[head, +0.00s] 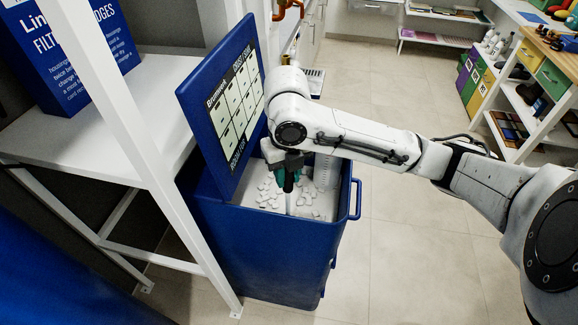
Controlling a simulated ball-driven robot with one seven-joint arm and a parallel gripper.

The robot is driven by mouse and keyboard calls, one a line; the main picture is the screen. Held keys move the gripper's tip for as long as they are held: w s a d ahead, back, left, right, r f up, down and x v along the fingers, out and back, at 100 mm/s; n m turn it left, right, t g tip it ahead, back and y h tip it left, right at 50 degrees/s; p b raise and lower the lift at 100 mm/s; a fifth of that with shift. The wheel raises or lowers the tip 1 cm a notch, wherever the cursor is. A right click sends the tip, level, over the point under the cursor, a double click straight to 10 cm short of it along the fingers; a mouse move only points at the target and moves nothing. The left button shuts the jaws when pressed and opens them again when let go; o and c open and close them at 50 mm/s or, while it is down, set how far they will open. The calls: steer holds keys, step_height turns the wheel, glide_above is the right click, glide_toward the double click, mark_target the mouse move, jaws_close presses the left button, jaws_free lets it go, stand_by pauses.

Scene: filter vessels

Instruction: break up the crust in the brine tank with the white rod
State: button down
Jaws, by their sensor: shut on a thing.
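The brine tank (265,245) is a blue tub with its lid (222,110) raised on the left. Inside lies white, lumpy crust (262,193) with broken-looking chunks (310,203) on both sides of the gripper. My gripper (288,186), dark with teal fingers, points down inside the tank opening. It is shut on the white rod (289,204), whose thin lower part shows beneath the fingers against the white crust. The rod looks roughly upright. Its tip is hard to tell from the crust, and its upper part is hidden by the gripper.
A white perforated tube (326,172) stands inside the tank on the right, close to my gripper. A blue handle (356,200) sticks out on the right side. A white shelf (120,115) with a blue box (80,50) stands left. The tiled floor (420,260) at right is clear.

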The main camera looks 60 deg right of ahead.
steer(key=w+d+b, duration=0.2)
steer(key=w+d, duration=0.3)
steer(key=d, duration=0.5)
steer(key=shift+w+b, duration=0.15)
steer(key=shift+b, duration=0.2)
stand_by(1.1)
steer(key=shift+r+p, duration=2.3)
steer(key=shift+r, duration=0.65)
step_height(320, 180, up, 3)
steer(key=shift+p, duration=1.1)
steer(key=shift+w, duration=0.1)
